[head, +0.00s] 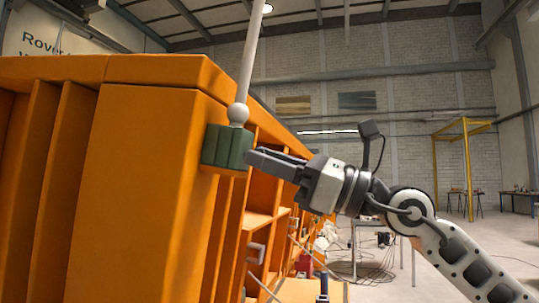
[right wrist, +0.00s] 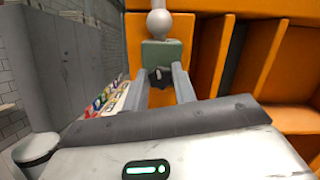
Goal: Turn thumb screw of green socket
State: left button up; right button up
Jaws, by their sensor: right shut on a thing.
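The green socket (head: 226,146) is a ribbed block on the side of the orange sandbed (head: 135,180), near its corner. A white ball (head: 238,113) with a pale pole (head: 249,60) rises from its top. My right gripper (head: 250,160) reaches in from the right, its fingertips at the socket's right side. In the right wrist view, the socket (right wrist: 162,52) is straight ahead, and the dark thumb screw (right wrist: 161,76) sits between the two fingers. The gripper is shut on it. In the head view the fingers hide the screw. My left gripper is out of view.
Orange ribs and shelf-like recesses (head: 262,222) run along the sandbed below and behind the socket. Cables (head: 350,272) lie on the floor beyond. A yellow frame (head: 466,150) stands far right. Grey cabinets (right wrist: 70,60) show left in the wrist view.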

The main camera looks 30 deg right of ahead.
jog(key=shift+m, duration=0.7)
jog(key=o, duration=0.9)
jog(key=shift+f, duration=0.1)
